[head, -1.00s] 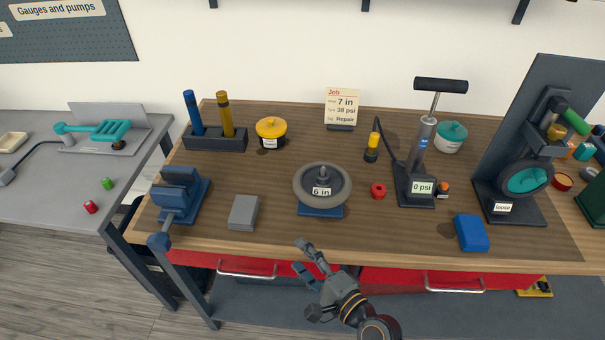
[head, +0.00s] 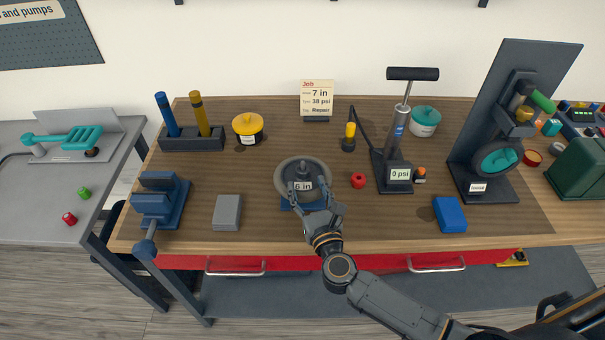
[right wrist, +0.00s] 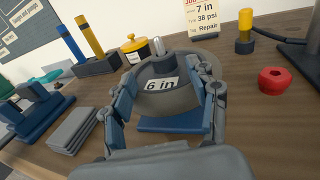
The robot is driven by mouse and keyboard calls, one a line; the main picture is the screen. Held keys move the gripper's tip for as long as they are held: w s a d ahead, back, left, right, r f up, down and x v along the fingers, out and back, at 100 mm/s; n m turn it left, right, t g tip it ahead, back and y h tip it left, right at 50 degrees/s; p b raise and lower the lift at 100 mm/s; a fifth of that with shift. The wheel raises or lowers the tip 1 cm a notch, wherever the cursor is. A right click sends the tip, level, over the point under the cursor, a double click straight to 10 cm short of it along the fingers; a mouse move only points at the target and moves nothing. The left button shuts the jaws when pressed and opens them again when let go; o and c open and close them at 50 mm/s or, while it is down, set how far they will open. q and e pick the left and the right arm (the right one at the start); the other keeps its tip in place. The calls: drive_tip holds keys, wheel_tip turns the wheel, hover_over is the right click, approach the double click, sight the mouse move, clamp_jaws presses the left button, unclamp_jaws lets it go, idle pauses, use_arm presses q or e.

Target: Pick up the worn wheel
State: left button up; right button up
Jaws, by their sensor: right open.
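A grey wheel (head: 319,169) with a "6 in" label lies on a blue stand (head: 285,207) in the middle of the bench; a post rises through its hub. It also shows in the right wrist view (right wrist: 178,101). I cannot make out wear on it. My right gripper (head: 315,193) is open at the wheel's near side, its fingers partly covering the rim. In the right wrist view the open fingers (right wrist: 165,95) frame the wheel's near part from left and right; I cannot tell whether they touch it. My left gripper is not in view.
A second wheel with a teal hub (head: 497,158) sits in a black stand at right. A pump (head: 396,150), red knob (head: 358,181), blue block (head: 449,214), grey block (head: 227,212) and vise (head: 160,200) surround the middle. A job card (head: 317,98) stands behind.

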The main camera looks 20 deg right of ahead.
sight(305, 174)
drive_tip(key=shift+w, duration=0.45)
drive_tip(key=w, duration=0.1)
drive_tip(key=w+p, duration=0.1)
drive_tip(key=w, duration=0.1)
drive_tip(key=w+p, duration=0.1)
drive_tip(key=shift+w+d+r, duration=0.3)
drive_tip(key=shift+w+f, duration=0.15)
drive_tip(key=shift+w, duration=0.25)
drive_tip(key=shift+s, duration=0.1)
drive_tip(key=c, duration=0.3)
clamp_jaws()
